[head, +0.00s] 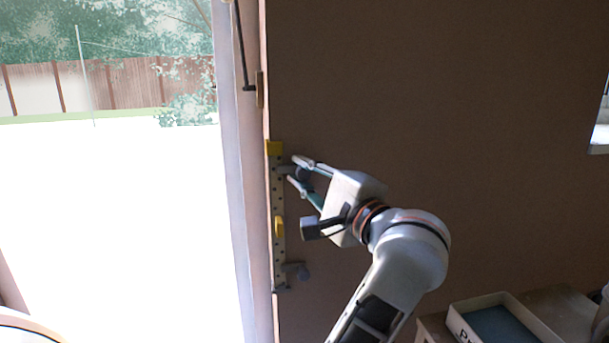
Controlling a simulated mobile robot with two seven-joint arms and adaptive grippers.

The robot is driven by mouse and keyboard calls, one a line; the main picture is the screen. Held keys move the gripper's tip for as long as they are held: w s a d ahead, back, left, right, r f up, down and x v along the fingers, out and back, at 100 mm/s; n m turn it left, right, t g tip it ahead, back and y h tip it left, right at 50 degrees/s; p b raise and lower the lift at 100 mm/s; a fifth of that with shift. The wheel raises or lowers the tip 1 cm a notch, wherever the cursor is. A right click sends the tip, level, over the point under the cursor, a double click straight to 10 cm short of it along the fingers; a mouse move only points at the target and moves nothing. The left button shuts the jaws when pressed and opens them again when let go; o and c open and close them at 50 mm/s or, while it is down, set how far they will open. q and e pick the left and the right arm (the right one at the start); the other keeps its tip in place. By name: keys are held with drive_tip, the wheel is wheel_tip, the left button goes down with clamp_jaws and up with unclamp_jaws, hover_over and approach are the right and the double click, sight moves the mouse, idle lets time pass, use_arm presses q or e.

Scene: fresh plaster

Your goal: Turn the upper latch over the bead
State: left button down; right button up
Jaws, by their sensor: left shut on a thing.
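The bead (279,195), a pale perforated strip, stands upright along the wall's left edge by the bright opening. The upper latch (284,170) is a small grey arm with a dark knob near the top of the bead. My left gripper (293,171) reaches it from the right and is shut on it, one finger above and one below the knob, hiding part of it. The lower latch (298,271), also grey with a rounded knob, sits near the bead's bottom end, clear of the gripper. My right gripper is not in view.
Yellow blocks (274,148) sit at the bead's top and middle. A dark rod with a brass plate (260,89) is on the frame above. A box (497,318) stands on a surface at lower right. The brown wall right of the gripper is bare.

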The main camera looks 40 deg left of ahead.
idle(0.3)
use_arm(q)
drive_tip(key=c, duration=1.9)
unclamp_jaws()
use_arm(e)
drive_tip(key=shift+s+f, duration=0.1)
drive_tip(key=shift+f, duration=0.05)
